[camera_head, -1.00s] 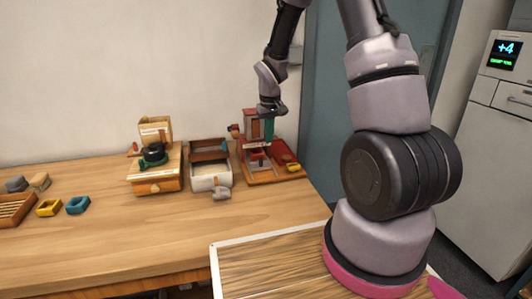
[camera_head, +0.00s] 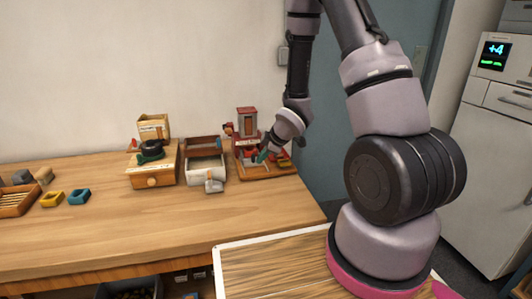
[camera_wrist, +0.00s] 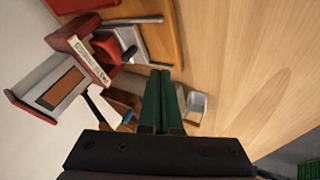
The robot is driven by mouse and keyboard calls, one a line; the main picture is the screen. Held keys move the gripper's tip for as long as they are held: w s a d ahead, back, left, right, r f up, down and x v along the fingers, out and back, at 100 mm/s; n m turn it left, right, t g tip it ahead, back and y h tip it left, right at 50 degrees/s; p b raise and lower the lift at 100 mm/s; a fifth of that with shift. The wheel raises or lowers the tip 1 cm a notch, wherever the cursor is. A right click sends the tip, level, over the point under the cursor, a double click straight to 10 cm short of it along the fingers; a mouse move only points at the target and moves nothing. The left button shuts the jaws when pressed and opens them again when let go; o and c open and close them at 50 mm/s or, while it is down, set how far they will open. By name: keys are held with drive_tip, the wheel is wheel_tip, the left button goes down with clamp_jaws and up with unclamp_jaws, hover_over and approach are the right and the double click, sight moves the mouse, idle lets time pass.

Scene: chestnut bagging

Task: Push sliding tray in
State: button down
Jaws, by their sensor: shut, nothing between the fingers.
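The red-and-wood station (camera_head: 247,120) with a small upright tower stands at the right end of the table. It also shows in the wrist view (camera_wrist: 70,50). A grey metal piece that looks like the sliding tray (camera_wrist: 122,38) sits in its red frame, with a dark knob and silver bars beside it. In the head view my arm partly covers this part. My gripper (camera_head: 262,156) has green fingers and is low at the station's front. In the wrist view its fingers (camera_wrist: 162,82) are together and empty, apart from the grey piece. I cannot tell whether they touch anything.
An open box with a white front (camera_head: 206,168) and a grey scoop (camera_head: 213,184) stand left of the station. A wooden grinder-like unit (camera_head: 152,170) is further left. Yellow (camera_head: 51,199) and blue (camera_head: 79,196) small trays lie at the left. The table front is clear.

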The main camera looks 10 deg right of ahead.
sight(249, 158)
drive_tip(key=x, duration=0.4)
drive_tip(key=shift+s, duration=0.1)
drive_tip(key=w, duration=0.3)
drive_tip(key=shift+w+d+f, duration=0.15)
drive_tip(key=shift+w+d, duration=0.1)
drive_tip(key=shift+w, duration=0.45)
drive_tip(key=w, duration=0.3)
drive_tip(key=shift+w, duration=0.4)
drive_tip(key=shift+r, duration=0.2)
